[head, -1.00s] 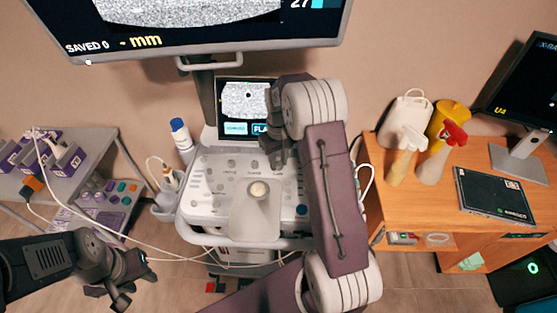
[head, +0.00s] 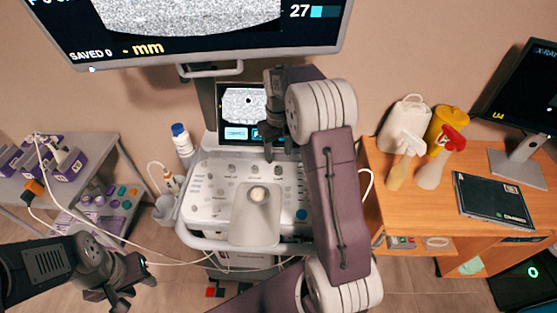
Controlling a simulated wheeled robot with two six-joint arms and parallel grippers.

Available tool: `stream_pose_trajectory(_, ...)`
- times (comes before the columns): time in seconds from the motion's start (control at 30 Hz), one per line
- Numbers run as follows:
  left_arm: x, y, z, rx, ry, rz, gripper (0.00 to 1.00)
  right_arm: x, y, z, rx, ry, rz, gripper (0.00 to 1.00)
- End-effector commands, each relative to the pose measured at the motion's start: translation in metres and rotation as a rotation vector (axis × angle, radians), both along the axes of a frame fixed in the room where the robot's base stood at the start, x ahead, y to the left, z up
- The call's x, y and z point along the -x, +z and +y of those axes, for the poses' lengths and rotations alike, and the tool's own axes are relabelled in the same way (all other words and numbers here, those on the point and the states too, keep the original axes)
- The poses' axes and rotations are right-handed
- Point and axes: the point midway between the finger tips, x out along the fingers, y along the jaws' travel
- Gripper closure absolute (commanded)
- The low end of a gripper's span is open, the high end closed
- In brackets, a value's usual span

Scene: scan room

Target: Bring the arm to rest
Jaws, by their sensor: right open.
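My right arm rises from the bottom of the head view and bends over the right side of the ultrasound console (head: 215,205). Its gripper (head: 283,153) points down over the console's upper right part, in front of the small touch screen (head: 243,108). The right gripper is open, with nothing seen between its fingers. My left gripper (head: 128,290) is low at the left, over the floor, apart from the console and the side table. Its dark fingers seem spread and hold nothing that I can see.
A large monitor (head: 200,55) hangs above the console. A grey side table (head: 95,155) with purple-and-white devices stands at the left. At the right, a wooden desk (head: 405,205) carries spray bottles (head: 432,168), a dark panel (head: 490,198) and a monitor (head: 525,100). Cables cross the floor area.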

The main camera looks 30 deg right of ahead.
Motion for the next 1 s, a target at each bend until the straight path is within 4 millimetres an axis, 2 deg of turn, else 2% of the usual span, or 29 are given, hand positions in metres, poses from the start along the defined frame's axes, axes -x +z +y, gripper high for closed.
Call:
stream_pose_trajectory(0.13, 0.0, 0.001, 0.0, 0.0, 0.0, 0.0, 0.64, 0.0, 0.008, 0.0, 0.0, 0.0, 0.001, 0.5)
stream_pose_trajectory(0.53, 0.0, 0.001, 0.0, 0.0, 0.0, 0.0, 0.64, 0.0, 0.008, 0.0, 0.0, 0.0, 0.001, 0.5)
stream_pose_trajectory(0.67, 0.0, 0.001, 0.0, 0.0, 0.0, 0.0, 0.64, 0.008, 0.007, 0.01, -0.001, 0.0, -0.004, 0.5)
stream_pose_trajectory(0.77, 0.0, 0.003, 0.0, 0.0, 0.0, 0.0, 0.64, 0.03, 0.003, 0.033, -0.003, -0.005, -0.018, 0.5)
stream_pose_trajectory(0.9, 0.0, 0.004, 0.0, 0.0, 0.0, 0.0, 0.64, 0.081, -0.008, 0.072, -0.008, -0.022, -0.053, 0.5)
stream_pose_trajectory(1.0, 0.0, 0.005, 0.0, 0.0, 0.0, 0.0, 0.64, 0.12, -0.018, 0.092, -0.013, -0.036, -0.075, 0.5)
